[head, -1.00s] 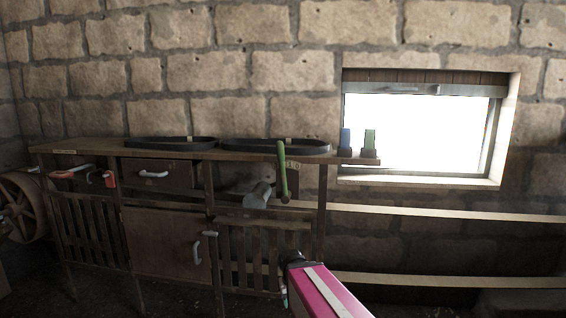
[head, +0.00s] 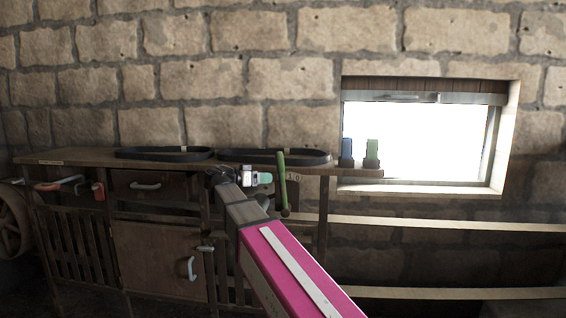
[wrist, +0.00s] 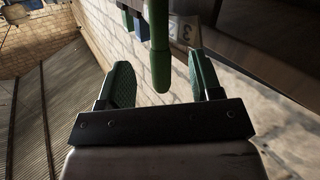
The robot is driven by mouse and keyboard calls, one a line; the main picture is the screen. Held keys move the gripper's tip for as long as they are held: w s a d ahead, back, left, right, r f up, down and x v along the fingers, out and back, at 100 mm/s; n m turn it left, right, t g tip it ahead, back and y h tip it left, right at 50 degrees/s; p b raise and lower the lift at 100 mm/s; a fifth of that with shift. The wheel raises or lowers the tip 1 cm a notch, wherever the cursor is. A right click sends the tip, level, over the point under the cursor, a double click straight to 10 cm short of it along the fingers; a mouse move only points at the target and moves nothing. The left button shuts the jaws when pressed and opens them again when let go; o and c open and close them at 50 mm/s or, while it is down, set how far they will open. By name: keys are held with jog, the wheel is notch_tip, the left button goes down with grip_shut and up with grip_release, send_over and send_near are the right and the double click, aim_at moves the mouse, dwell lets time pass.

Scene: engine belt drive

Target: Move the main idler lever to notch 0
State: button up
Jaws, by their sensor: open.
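In the wrist view the green lever (wrist: 160,45) reaches down between the two open green-padded fingers (wrist: 160,74), with a visible gap on each side.
Two black belts (head: 165,153) lie on the wooden bench (head: 65,158). A blue block (head: 346,152) and a green block (head: 371,153) stand at its right end. A window is at right.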

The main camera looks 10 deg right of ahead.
notch_tip(320, 180, up, 5)
jog(key=a+m+h, duration=0.1)
jog(key=a+m, duration=0.1)
jog(key=x, duration=1.1)
jog(key=shift+s+r, duration=0.1)
jog(key=shift+r, duration=0.1)
grip_shut()
jog(key=s+d+f+m+y, duration=0.1)
jog(key=s+d+m+y, duration=0.1)
jog(key=d, duration=0.6)
jog(key=shift+s+f+g+y, duration=0.25)
jog(key=shift+s+g+y, duration=0.15)
jog(key=shift+y, duration=0.5)
jog(key=shift+d, duration=0.1)
grip_release()
jog(key=shift+d, duration=0.1)
